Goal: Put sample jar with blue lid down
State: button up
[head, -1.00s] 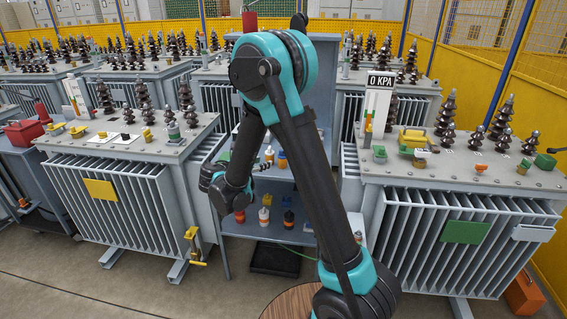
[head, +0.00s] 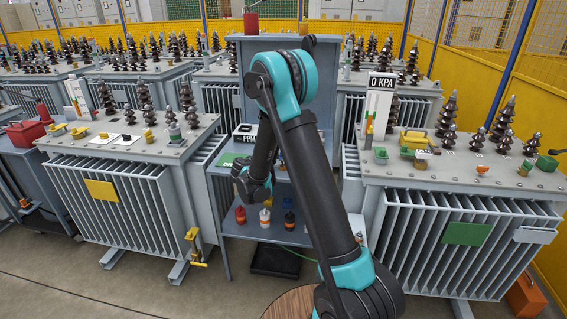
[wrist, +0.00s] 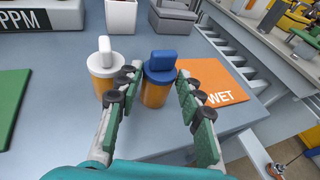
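The sample jar with blue lid (wrist: 158,80) has an amber body and is upright at the bench top, left of the orange WET mat (wrist: 218,82). My gripper (wrist: 159,75) has one fingertip close against each side of the jar and appears shut on it. The wrist view does not clearly show whether its base touches the bench. A similar amber jar with a white lid (wrist: 103,72) stands just left, near my left finger. In the head view my arm hides the jar and fingers.
A green mat (wrist: 10,100) and a PPM sign (wrist: 20,18) lie left on the grey bench (wrist: 55,70). A white container (wrist: 121,15) and a grey block (wrist: 174,14) stand behind. The bench's right edge is near the WET mat. Bottles (head: 265,217) stand on the lower shelf.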

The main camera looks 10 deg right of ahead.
jog(key=x, duration=0.3)
grip_shut()
jog(key=shift+r, duration=0.1)
